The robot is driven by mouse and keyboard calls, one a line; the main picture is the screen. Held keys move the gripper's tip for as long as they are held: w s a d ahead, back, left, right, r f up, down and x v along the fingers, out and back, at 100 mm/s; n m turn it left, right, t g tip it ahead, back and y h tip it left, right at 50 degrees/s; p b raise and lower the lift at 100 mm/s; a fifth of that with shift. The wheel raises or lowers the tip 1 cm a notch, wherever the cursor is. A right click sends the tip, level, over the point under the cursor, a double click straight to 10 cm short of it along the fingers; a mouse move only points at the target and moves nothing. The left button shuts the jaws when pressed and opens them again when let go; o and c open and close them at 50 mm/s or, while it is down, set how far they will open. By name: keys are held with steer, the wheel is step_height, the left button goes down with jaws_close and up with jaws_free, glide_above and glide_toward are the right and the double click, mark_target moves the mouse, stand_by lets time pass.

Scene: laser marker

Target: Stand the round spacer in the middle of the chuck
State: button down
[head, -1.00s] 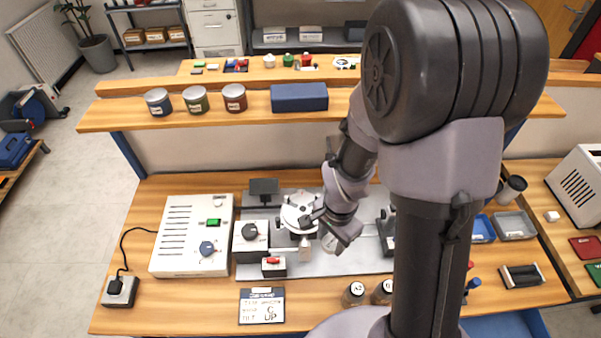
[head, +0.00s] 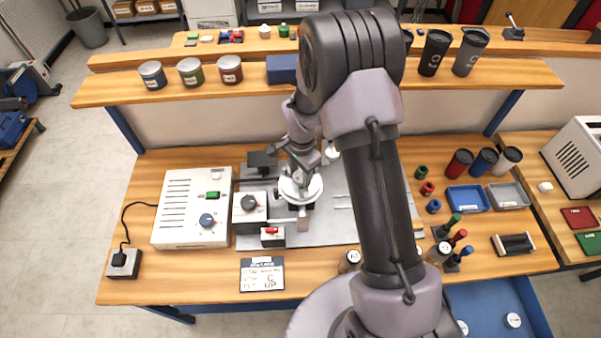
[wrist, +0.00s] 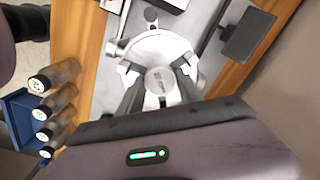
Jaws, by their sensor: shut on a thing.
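The chuck (head: 313,191) is a white round plate on the grey machine bed. It also shows in the wrist view (wrist: 152,44), with jaws around its face. My gripper (head: 301,178) is over the chuck, pointing down. The spacer overlaps the chuck's middle in that view. I cannot tell whether it touches the chuck face. In the head view the spacer is hidden behind my gripper.
A white control box (head: 192,210) stands left of the chuck, with a black-knobbed unit (head: 250,205) between. A dark plate on a stand (head: 262,160) is close behind-left. A written card (head: 262,275) lies in front.

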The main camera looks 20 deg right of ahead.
steer(key=c, duration=1.2)
jaws_free()
steer(key=shift+f, duration=0.1)
steer(key=shift+c, duration=0.2)
steer(key=o, duration=0.4)
steer(key=shift+o, duration=0.2)
